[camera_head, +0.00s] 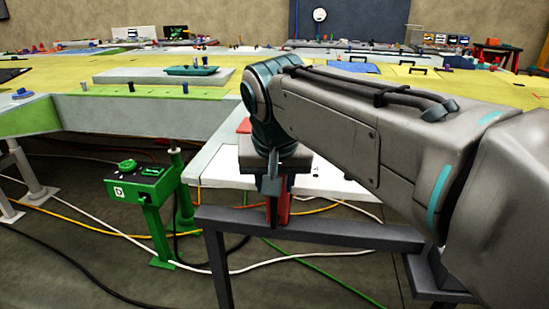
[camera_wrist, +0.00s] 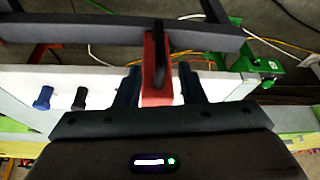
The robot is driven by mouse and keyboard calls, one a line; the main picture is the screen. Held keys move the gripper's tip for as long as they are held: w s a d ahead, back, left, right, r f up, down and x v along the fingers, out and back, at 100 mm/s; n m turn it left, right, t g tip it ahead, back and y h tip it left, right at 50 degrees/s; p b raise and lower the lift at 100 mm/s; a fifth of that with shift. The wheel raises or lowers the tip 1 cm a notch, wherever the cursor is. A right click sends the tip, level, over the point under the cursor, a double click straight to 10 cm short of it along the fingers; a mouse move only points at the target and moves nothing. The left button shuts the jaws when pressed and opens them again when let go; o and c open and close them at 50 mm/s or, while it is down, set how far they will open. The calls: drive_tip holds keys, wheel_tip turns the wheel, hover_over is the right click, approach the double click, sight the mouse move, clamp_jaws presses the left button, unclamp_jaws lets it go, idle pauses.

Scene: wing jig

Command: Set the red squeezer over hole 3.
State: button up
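The red squeezer (camera_wrist: 155,85), a narrow red body with a dark bar at its front, sits between the two fingers of my gripper (camera_wrist: 160,85) in the wrist view. My gripper looks shut on it, though a thin light strip shows beside the right finger. In the head view my gripper (camera_head: 271,186) points down at the near edge of the white panel (camera_head: 340,187). A red part of the squeezer (camera_head: 285,207) shows just below it. Hole 3 cannot be made out; my arm and gripper hide much of the panel.
A grey bar frame (camera_head: 310,228) runs just in front of the panel. Blue (camera_wrist: 43,97) and black (camera_wrist: 80,98) pegs stand on the panel in the wrist view. A green control box (camera_head: 140,185) on a post stands at the left, with loose cables on the floor.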

drive_tip(key=v, duration=0.6)
drive_tip(key=shift+r, duration=0.25)
drive_tip(key=shift+s, duration=0.1)
drive_tip(key=s+d+f+p, duration=0.1)
drive_tip(key=s+d+f, duration=0.2)
drive_tip(key=f, duration=0.3)
drive_tip(key=s+d+f+g+p, duration=0.1)
drive_tip(key=s+d+f, duration=0.1)
drive_tip(key=d+f, duration=0.4)
drive_tip(key=s+d+f+p, duration=0.2)
drive_tip(key=s+d+f, duration=0.1)
drive_tip(key=d+f, duration=0.2)
drive_tip(key=shift+s+f+g, duration=0.4)
drive_tip(key=shift+f, duration=0.5)
